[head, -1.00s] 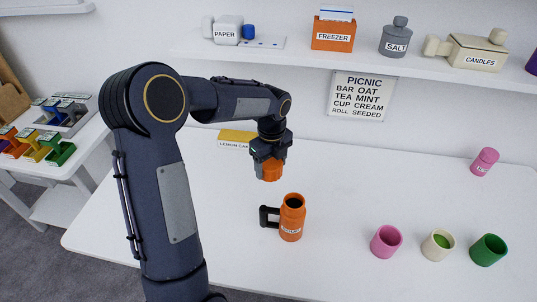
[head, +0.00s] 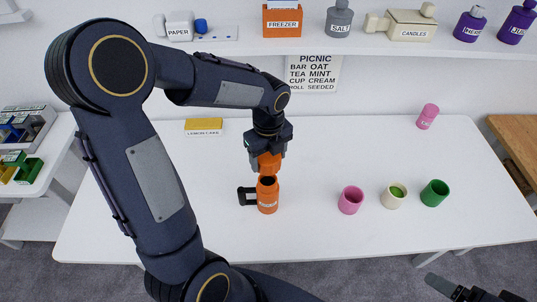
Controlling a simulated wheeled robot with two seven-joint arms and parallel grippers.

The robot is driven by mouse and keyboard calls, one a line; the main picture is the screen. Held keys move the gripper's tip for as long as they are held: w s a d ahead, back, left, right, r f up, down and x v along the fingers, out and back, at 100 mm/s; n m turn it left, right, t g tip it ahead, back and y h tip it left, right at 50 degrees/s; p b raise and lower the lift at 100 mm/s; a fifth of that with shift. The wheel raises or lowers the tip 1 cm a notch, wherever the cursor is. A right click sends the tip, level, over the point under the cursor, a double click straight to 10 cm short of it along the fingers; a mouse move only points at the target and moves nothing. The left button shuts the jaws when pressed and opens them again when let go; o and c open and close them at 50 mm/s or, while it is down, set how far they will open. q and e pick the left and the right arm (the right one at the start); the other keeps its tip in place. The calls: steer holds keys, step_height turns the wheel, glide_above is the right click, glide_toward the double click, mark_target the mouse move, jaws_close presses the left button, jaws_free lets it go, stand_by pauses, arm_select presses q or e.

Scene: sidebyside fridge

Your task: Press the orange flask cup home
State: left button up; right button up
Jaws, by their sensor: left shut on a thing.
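My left gripper (head: 267,152) is above the flask, shut on the orange flask cup (head: 266,164). The cup is over the flask's mouth, and part of the dark opening still shows below it. I cannot tell whether the cup's lower edge touches the flask's rim. My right gripper (head: 470,291) shows only in part at the bottom right edge, and its jaws are unclear.
A pink cup (head: 350,200), a cream cup (head: 394,196) with green inside and a green cup (head: 435,193) stand right of the flask. A pink bottle (head: 428,116) and a yellow box (head: 204,126) are farther back. A shelf (head: 350,46) with labelled containers runs behind.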

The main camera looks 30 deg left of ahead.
arm_select(q)
steer(key=b, duration=0.4)
glide_above(269, 180)
steer(key=shift+f, duration=2.9)
steer(key=shift+s+f, duration=0.1)
steer(key=shift+f, duration=2.45)
steer(key=o, duration=0.9)
step_height(269, 180, up, 8)
steer(key=shift+f+b, duration=0.2)
steer(key=shift+b, duration=0.1)
